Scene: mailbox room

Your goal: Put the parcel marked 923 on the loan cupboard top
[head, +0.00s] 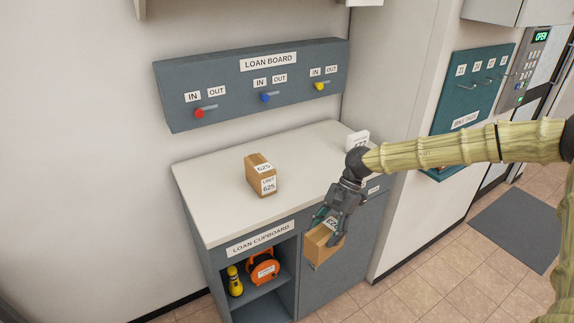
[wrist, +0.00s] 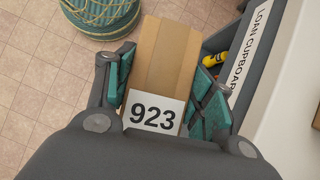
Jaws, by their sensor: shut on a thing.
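The brown parcel marked 923 (wrist: 168,60) is between the two teal finger pads of my gripper (wrist: 165,90) in the wrist view. In the head view my gripper (head: 333,222) is shut on the parcel (head: 321,246), in front of the loan cupboard's front face and below the level of its top.
A small white sign (head: 357,139) stands at the top's back right. The cupboard's open shelf holds an orange reel (head: 263,268) and a yellow object (head: 235,281). The loan board (head: 255,85) hangs above.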

